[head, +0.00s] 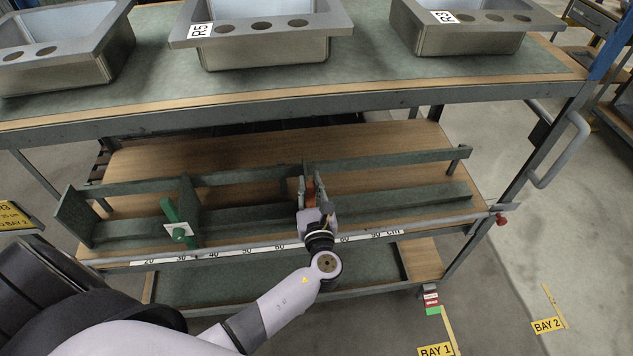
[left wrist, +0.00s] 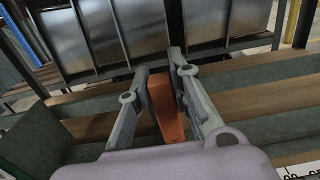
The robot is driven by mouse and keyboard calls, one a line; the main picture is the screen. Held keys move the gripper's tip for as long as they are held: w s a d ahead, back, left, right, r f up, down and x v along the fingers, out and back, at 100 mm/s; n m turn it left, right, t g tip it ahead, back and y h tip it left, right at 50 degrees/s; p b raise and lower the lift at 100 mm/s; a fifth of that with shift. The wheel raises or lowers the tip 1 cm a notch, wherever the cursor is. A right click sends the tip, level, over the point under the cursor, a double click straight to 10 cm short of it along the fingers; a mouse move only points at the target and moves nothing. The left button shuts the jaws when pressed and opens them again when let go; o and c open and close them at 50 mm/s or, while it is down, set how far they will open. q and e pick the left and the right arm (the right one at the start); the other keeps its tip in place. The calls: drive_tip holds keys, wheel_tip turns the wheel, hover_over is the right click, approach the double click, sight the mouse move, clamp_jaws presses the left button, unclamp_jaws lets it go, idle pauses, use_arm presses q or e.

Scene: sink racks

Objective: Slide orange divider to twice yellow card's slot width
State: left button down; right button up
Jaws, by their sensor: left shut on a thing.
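My left gripper (head: 311,184) is at the lower shelf's rack, over its middle part. Its fingers are shut on the orange divider (head: 309,194), mostly hidden by the gripper in the head view. In the left wrist view the orange divider (left wrist: 165,105) stands between the two grey fingers. My right gripper is not in view.
A green handle (head: 173,214) with a white label sits beside a grey-green divider (head: 189,203) on the left. A grey-green end plate (head: 74,217) stands farther left. Steel sinks (head: 262,48) stand on the upper shelf. The rack right of my gripper is clear.

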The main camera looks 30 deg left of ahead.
use_arm(q)
drive_tip(key=c, duration=1.4)
unclamp_jaws()
drive_tip(key=shift+c, duration=0.2)
drive_tip(key=shift+d, duration=0.1)
drive_tip(key=v, duration=1.2)
drive_tip(key=s+a+f+n+g+h+b, duration=0.1)
drive_tip(key=s+f+n+g+h, duration=0.4)
drive_tip(key=f, duration=1.2)
drive_tip(key=s+a+f+n+g+h, duration=0.1)
drive_tip(key=s+f+n+g, duration=0.45)
drive_tip(key=f, duration=1.15)
drive_tip(key=s+a+f+n+g+h, duration=0.1)
drive_tip(key=s+f+n, duration=0.4)
drive_tip(key=s, duration=0.3)
drive_tip(key=s+a+f+n+g+h+b, duration=0.1)
drive_tip(key=s+f+n, duration=0.4)
drive_tip(key=s, duration=0.3)
drive_tip(key=s+a+f+n+g+h, duration=0.1)
drive_tip(key=s+f+n+h, duration=0.1)
drive_tip(key=s+f+n, duration=0.3)
drive_tip(key=s+n, duration=0.1)
drive_tip(key=s, duration=0.3)
drive_tip(key=shift+b, duration=0.35)
